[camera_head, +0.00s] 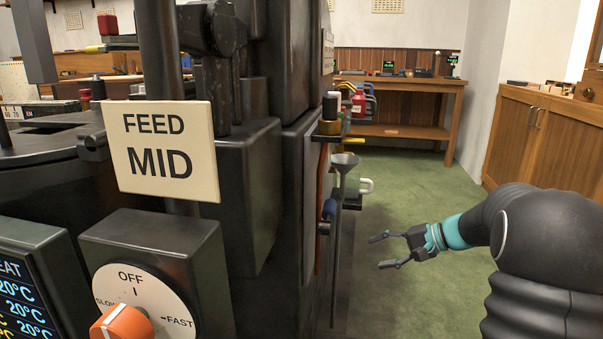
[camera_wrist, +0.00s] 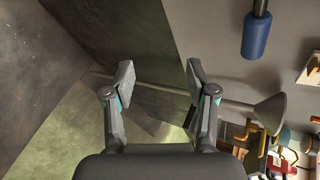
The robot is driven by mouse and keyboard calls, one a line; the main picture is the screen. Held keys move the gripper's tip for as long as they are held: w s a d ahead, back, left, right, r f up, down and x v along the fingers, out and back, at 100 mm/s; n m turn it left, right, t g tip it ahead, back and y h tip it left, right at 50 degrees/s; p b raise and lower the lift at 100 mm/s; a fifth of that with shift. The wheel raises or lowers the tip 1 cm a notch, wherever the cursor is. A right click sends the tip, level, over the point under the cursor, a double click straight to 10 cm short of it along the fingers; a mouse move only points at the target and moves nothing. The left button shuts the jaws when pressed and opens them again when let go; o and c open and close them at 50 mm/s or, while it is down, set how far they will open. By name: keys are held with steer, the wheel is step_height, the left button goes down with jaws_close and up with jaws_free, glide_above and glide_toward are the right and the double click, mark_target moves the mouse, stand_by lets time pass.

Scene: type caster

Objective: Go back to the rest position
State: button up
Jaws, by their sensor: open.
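My gripper (camera_head: 379,252) is at the right of the machine in the head view, held in the air over the green floor. Its two fingers are spread apart with nothing between them. In the wrist view the open fingers (camera_wrist: 158,80) point towards a dark grey surface and a patch of green floor. My arm comes in from the right edge of the head view, and the gripper points left towards the machine's side. No contact with the machine shows.
The dark machine carries a FEED MID sign (camera_head: 160,150) and an orange dial knob (camera_head: 121,324). A blue-handled tool (camera_head: 329,210), a funnel (camera_head: 344,160) and a mug (camera_head: 360,186) hang at its side. A workbench (camera_head: 400,131) and wooden cabinet (camera_head: 535,150) stand beyond. Green floor (camera_head: 420,190) is clear.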

steer(key=s+a+n+g+h+p, duration=0.3)
steer(key=s+h, duration=0.5)
steer(key=s, duration=1.2)
steer(key=s+a+r+n+t+h+p, duration=0.1)
steer(key=s+a+r+n, duration=0.1)
steer(key=s+r, duration=0.2)
steer(key=s+a+r+n+t+h+p, duration=0.1)
steer(key=s+a+r+n+t+p, duration=0.1)
steer(key=s+r, duration=0.3)
steer(key=s, duration=0.3)
steer(key=shift+s+n+h, duration=0.3)
steer(key=shift+s+h, duration=0.05)
steer(key=shift+h, duration=0.05)
